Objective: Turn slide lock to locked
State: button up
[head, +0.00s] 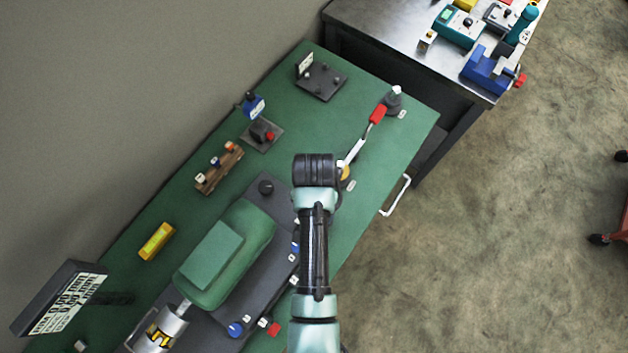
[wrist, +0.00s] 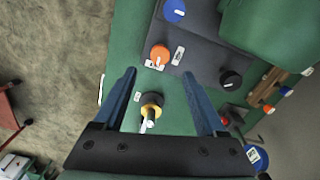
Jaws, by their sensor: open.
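No label that I can read marks the slide lock, so I cannot tell for sure which part it is. An orange knob (wrist: 159,55) with a white pointer sits near the edge of the dark base plate (wrist: 203,54), beside a small white tag (wrist: 178,55). A black knob (wrist: 231,79) and a blue knob (wrist: 174,10) are on the same plate. My gripper (wrist: 160,73) is open and empty, its blue fingers apart above the green bench. A yellow and black pivot (wrist: 152,104) shows between the fingers. In the head view my arm hides the gripper.
A green machine (head: 225,255) covers much of the plate. A lever with a red handle (head: 377,114) lies at the bench's right side. A wooden block with knobs (head: 218,168) and a yellow box (head: 157,241) stand left.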

notch_tip(320, 180, up, 4)
jog(key=shift+r, duration=0.25)
dwell(0.5)
jog(key=w+r+n+t+b, duration=0.1)
jog(key=w+r+t+b, duration=0.2)
jog(key=w+r+t, duration=0.55)
jog(key=w+r+n+t+b, duration=0.1)
jog(key=w+r+t, duration=0.1)
jog(key=w+r, duration=0.55)
jog(key=w+r+t+b, duration=0.1)
jog(key=w+r+t, duration=0.25)
jog(key=r, duration=0.75)
notch_tip(320, 180, up, 19)
jog(key=s+n+t+b, duration=0.1)
jog(key=s+t+b, duration=0.15)
jog(key=t, duration=0.35)
jog(key=s+r+n+t+b, duration=0.1)
jog(key=s+r+t, duration=0.6)
jog(key=s+r, duration=0.6)
notch_tip(320, 180, up, 3)
jog(key=shift+f, duration=0.1)
